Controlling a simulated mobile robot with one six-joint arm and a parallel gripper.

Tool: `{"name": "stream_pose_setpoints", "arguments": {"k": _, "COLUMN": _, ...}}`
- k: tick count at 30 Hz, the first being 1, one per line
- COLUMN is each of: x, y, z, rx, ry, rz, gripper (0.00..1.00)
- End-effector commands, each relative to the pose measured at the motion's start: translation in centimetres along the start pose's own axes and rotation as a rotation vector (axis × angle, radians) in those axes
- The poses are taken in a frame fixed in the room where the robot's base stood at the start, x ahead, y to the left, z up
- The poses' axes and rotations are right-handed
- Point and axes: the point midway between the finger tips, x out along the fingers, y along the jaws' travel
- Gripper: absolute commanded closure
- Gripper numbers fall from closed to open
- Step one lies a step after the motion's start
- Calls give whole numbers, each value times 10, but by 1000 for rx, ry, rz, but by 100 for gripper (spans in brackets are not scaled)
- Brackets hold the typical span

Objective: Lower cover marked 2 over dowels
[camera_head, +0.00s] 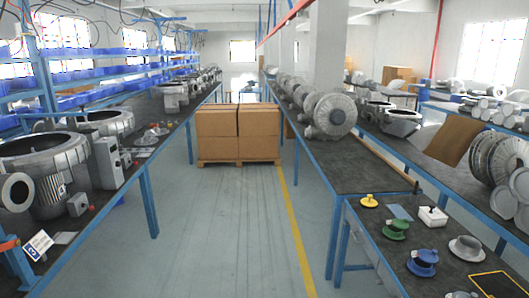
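No cover with a readable 2 shows, and I cannot make out any dowels. On the near right bench stand several round flanged parts: a yellow one (369,201), a green one (396,229), a blue one (422,262) and a grey hat-shaped one (467,248). Any marks on them are too small to read, and I cannot tell if one is the cover. A grey piece (462,294) is cut off by the bottom edge. My gripper is not in view.
A white box (433,216) and a blue-grey plate (399,212) lie among these parts. A yellow outlined rectangle (497,284) is at the lower right. Large blower housings (40,150) fill the left bench. Cardboard boxes (238,122) on a pallet stand down the clear aisle.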

Motion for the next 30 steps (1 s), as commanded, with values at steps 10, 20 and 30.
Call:
{"name": "stream_pose_setpoints", "arguments": {"k": 10, "x": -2, "y": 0, "z": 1, "rx": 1, "ry": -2, "rz": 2, "gripper": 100}}
{"name": "stream_pose_setpoints", "arguments": {"k": 20, "x": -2, "y": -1, "z": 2, "rx": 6, "ry": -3, "rz": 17, "gripper": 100}}
{"name": "stream_pose_setpoints", "arguments": {"k": 30, "x": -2, "y": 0, "z": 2, "rx": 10, "ry": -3, "rz": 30, "gripper": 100}}
